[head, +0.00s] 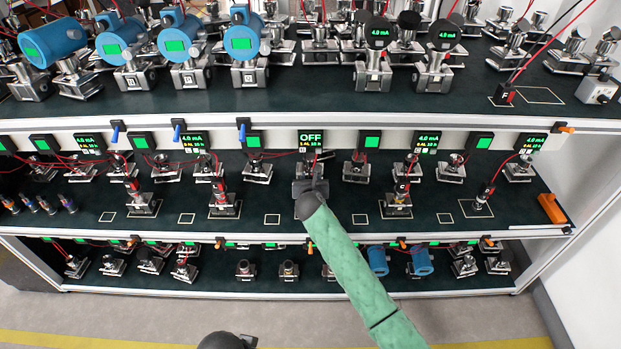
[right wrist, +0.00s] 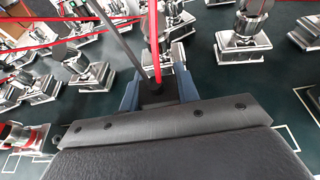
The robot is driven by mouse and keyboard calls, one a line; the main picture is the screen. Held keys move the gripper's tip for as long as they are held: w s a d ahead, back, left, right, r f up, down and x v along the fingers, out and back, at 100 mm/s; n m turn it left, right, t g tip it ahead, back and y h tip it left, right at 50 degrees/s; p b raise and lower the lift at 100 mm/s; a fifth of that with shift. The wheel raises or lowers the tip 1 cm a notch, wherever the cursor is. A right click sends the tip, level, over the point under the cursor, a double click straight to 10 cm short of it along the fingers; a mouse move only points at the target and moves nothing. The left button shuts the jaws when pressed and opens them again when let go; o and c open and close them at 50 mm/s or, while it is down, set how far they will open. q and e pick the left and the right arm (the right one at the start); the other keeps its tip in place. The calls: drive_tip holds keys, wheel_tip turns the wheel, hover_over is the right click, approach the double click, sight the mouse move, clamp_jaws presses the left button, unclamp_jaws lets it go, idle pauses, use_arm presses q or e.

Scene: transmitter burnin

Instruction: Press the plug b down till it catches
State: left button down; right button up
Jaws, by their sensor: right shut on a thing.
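My right gripper (head: 311,187) is at the middle shelf, below the display reading OFF (head: 311,138). In the right wrist view its blue-grey fingers (right wrist: 157,92) are shut on a black plug (right wrist: 155,99), taken to be plug b. A red lead and a dark lead run up from the plug. The gripper hides the plug's lower end and what is under it, so I cannot tell whether it is seated. In the head view the gripper covers the plug.
Steel fixtures (head: 356,168) stand to both sides of the gripper. Other plugs with red leads (head: 398,200) stand in front-row blocks. Empty outlined squares (head: 272,220) mark bare shelf. An orange block (head: 551,208) lies at the right end. The upper shelf (head: 240,108) overhangs behind.

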drive_tip(key=shift+f, duration=0.5)
drive_tip(key=o, duration=1.2)
drive_tip(key=shift+f, duration=0.1)
